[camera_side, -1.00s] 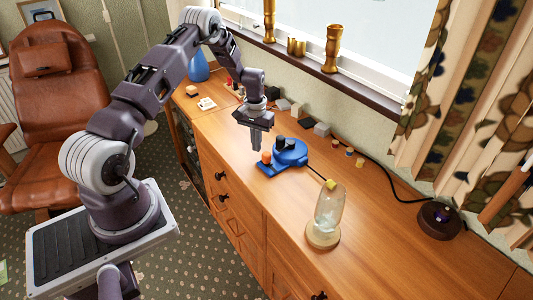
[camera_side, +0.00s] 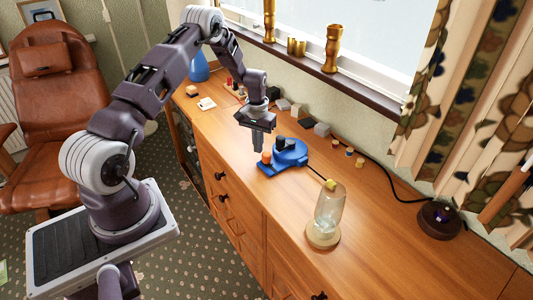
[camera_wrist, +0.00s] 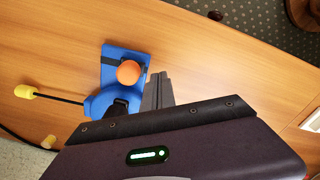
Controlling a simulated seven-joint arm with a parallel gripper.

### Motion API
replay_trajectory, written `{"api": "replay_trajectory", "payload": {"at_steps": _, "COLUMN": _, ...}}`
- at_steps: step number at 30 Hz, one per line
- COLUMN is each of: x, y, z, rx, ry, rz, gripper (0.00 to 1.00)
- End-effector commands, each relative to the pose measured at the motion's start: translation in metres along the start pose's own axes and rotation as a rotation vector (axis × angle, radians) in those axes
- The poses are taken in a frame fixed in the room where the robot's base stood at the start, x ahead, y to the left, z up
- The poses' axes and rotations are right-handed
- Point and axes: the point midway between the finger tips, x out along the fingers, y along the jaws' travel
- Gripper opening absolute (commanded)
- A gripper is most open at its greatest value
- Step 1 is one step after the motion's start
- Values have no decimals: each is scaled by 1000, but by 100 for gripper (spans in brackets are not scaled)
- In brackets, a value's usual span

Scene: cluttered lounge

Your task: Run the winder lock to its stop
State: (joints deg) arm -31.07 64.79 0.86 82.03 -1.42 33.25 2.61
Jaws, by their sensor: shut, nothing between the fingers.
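The blue winder (camera_side: 291,154) lies on the wooden cabinet top, with a dark knob (camera_side: 280,142) on its round body. An orange knob (camera_side: 266,156) stands on its flat end plate; in the wrist view the orange knob (camera_wrist: 128,72) sits at a dark slot in the blue plate (camera_wrist: 123,50). I cannot tell for certain which part is the lock. My gripper (camera_side: 257,151) is shut and empty, pointing down beside the orange knob. In the wrist view its fingertips (camera_wrist: 157,82) are just right of the knob, with a small gap seeming to show.
A black rod with a yellow tip (camera_wrist: 25,91) reaches out from the winder toward a glass bottle (camera_side: 329,212) on a round base. Small grey blocks (camera_side: 321,129) and a black cable (camera_side: 385,178) lie along the wall. The cabinet top's front strip is clear.

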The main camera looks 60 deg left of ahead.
Motion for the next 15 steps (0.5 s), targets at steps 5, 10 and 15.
{"api": "replay_trajectory", "payload": {"at_steps": 5, "x": 0, "y": 5, "z": 2, "rx": 1, "ry": 1, "rz": 0, "gripper": 0}}
{"api": "replay_trajectory", "payload": {"at_steps": 10, "x": 0, "y": 10, "z": 4, "rx": 0, "ry": 2, "rz": 0, "gripper": 0}}
{"api": "replay_trajectory", "payload": {"at_steps": 15, "x": 0, "y": 14, "z": 7, "rx": 0, "ry": 1, "rz": 0, "gripper": 0}}
